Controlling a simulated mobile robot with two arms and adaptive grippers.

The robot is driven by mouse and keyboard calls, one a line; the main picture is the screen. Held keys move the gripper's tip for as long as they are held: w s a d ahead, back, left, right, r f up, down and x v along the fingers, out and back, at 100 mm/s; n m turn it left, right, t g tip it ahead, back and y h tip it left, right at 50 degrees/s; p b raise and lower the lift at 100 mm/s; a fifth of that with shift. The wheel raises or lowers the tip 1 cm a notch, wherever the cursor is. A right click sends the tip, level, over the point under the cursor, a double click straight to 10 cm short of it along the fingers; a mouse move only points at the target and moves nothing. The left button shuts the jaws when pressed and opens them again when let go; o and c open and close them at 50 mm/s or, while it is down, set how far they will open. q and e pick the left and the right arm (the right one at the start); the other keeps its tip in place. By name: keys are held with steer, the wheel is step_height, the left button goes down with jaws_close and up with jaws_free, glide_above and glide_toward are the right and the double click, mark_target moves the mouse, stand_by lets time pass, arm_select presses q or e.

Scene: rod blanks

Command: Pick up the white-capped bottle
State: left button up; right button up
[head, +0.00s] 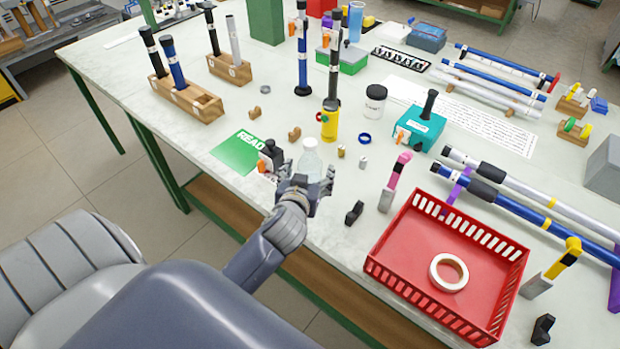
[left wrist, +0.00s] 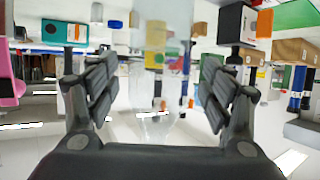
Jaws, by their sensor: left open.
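The white-capped bottle (head: 310,163) is clear and stands upright near the table's front edge, beside the green card. My left gripper (head: 304,182) is at the bottle's near side and partly hides its lower part. In the left wrist view the see-through bottle (left wrist: 158,85) stands in the gap between the two spread fingers of my left gripper (left wrist: 156,95). The gripper is open, and I see a gap on each side of the bottle. My right gripper is not in view.
A black block with an orange part (head: 271,156) stands close left of the bottle on the green card (head: 235,153). A yellow bottle (head: 329,122) stands behind. A pink-topped stand (head: 394,180), a small black piece (head: 354,213) and a red basket (head: 398,215) are to the right.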

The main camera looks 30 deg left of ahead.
arm_select(q)
steer(key=shift+x, duration=0.85)
steer(key=shift+d, duration=0.1)
steer(key=c, duration=1.3)
steer(key=shift+r, duration=0.1)
steer(key=shift+c, duration=0.5)
steer(key=shift+w+r, duration=0.1)
steer(key=shift+r, duration=0.05)
